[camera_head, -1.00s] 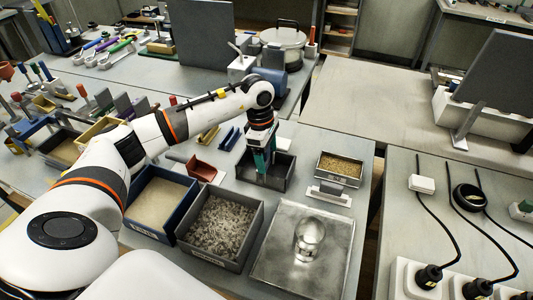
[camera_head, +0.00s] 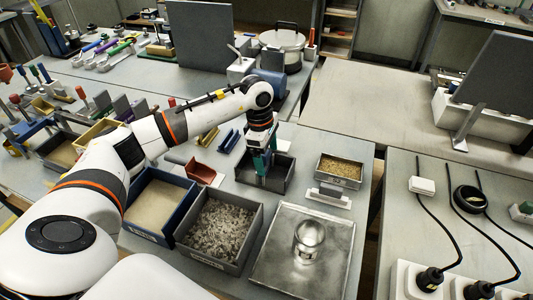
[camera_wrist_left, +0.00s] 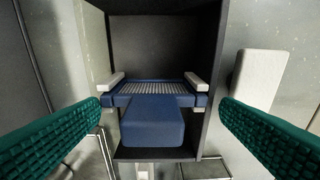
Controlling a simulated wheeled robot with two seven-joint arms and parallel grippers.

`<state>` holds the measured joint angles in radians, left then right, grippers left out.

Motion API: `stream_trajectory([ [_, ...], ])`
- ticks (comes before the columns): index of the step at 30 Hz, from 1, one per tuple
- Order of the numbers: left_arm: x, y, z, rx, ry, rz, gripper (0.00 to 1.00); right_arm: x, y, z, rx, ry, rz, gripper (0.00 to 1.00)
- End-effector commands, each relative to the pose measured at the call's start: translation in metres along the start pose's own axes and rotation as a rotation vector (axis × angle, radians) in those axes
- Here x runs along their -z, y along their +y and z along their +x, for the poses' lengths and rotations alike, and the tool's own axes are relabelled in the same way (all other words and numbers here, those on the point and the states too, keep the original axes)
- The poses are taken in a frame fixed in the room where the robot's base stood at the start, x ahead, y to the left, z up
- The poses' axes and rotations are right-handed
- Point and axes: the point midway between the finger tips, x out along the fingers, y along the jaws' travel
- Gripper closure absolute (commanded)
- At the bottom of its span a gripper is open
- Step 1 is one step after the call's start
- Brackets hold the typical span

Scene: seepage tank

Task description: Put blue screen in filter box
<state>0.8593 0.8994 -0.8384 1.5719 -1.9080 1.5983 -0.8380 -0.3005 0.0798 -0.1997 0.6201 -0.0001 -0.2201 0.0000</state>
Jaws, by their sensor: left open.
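The filter box appears to be the dark grey open box (camera_head: 287,178) in the middle of the table; its wall also shows in the left wrist view (camera_wrist_left: 213,60). The blue screen (camera_wrist_left: 153,122), with a pale mesh strip and a blue block-like handle, lies across the box between two small whitish blocks; its ends reach over the side walls. My left gripper (camera_head: 262,170) points down at the box. In the left wrist view its green ribbed fingers (camera_wrist_left: 160,130) are wide apart, one on each side of the handle, not touching it. In the head view the screen is hidden.
A blue-rimmed sand bin (camera_head: 190,192) and a gravel bin (camera_head: 258,222) stand to the left and front. A metal tray (camera_head: 345,230) with a shiny round object is in front. A small grain tray (camera_head: 340,170) stands to the right. A reddish scoop (camera_head: 203,170) lies left of the box.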

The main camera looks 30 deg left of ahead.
Motion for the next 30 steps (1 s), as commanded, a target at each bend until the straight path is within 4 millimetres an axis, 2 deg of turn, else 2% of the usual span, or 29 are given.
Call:
stream_trajectory([
  [1,0.001,0.009,0.012,-0.034,-0.006,0.006,0.0,0.0,0.0,0.001,0.0,0.0,0.0,0.64],
  [8,0.001,0.009,0.005,-0.033,-0.006,0.007,0.0,0.0,0.0,0.004,0.0,0.0,0.0,0.64],
  [11,0.0,0.006,-0.011,-0.024,-0.006,0.007,0.0,0.001,0.0,0.007,0.0,0.0,0.0,0.64],
  [21,0.0,0.0,-0.087,-0.004,-0.001,0.002,0.0,0.002,0.0,0.02,0.0,0.0,0.0,0.64],
  [25,0.0,0.0,-0.107,-0.002,-0.001,0.001,0.0,0.002,0.0,0.022,0.0,0.0,-0.001,0.64],
  [30,0.0,-0.001,-0.118,-0.003,0.0,0.0,0.0,0.002,0.0,0.022,0.0,0.0,0.0,0.64],
])
